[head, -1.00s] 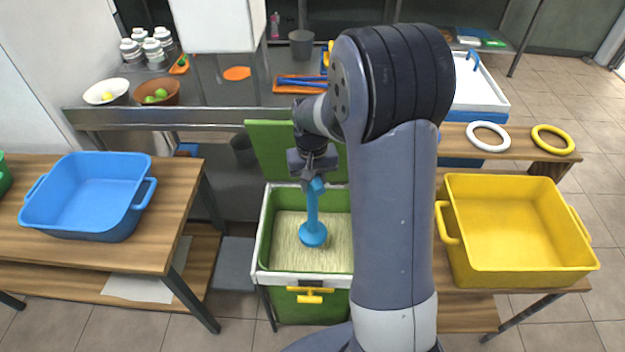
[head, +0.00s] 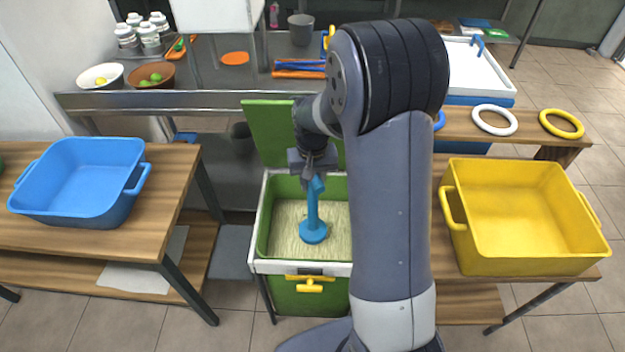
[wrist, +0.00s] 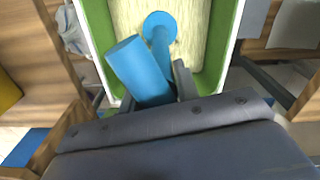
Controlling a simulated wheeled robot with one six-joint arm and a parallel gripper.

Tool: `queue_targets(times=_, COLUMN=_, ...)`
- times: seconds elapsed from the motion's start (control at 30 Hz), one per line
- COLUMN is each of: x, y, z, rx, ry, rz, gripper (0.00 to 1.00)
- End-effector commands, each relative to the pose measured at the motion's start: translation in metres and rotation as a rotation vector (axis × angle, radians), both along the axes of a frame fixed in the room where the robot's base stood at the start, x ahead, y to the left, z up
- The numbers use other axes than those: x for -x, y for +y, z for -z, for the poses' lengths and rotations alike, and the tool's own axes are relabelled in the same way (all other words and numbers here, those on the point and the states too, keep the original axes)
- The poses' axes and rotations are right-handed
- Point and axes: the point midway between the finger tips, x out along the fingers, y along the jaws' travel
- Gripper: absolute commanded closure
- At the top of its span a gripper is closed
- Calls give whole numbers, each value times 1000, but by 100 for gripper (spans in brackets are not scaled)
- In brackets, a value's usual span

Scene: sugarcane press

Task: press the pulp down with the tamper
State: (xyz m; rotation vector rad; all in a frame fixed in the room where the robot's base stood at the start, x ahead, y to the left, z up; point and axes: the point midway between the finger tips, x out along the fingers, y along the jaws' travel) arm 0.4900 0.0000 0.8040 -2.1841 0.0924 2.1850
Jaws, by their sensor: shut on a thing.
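The tamper (head: 312,212) is blue, with a long handle and a round flat foot. My gripper (head: 315,174) is shut on the top of its handle and holds it nearly upright, foot down. The pulp (head: 285,235) is a pale, fibrous layer filling the green bin (head: 262,215). The tamper's foot is over the pulp inside the bin; I cannot tell whether it touches or presses in. In the wrist view the tamper (wrist: 140,65) slants from my gripper (wrist: 155,98) toward the pulp (wrist: 195,35). My arm hides the bin's right side.
The bin's green lid (head: 275,130) stands open at the back. A blue tub (head: 80,180) is on the left table. A yellow tub (head: 520,215) is on the right table. A metal counter (head: 200,100) with bowls and bottles runs along the back.

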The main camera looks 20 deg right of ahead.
Motion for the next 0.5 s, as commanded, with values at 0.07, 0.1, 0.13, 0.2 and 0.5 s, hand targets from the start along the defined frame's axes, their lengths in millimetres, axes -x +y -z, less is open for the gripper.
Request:
queue_targets(times=0.07, x=0, y=0, z=0, rx=0, ry=-1, rz=0, gripper=97)
queue_targets(times=0.1, x=0, y=0, z=1, rx=0, ry=-1, rz=0, gripper=97)
queue_targets(times=0.13, x=0, y=0, z=1, rx=0, ry=-1, rz=0, gripper=97)
queue_targets(times=0.2, x=0, y=0, z=3, rx=0, ry=-1, rz=0, gripper=97)
queue_targets(times=0.5, x=0, y=0, z=10, rx=0, ry=-1, rz=0, gripper=97)
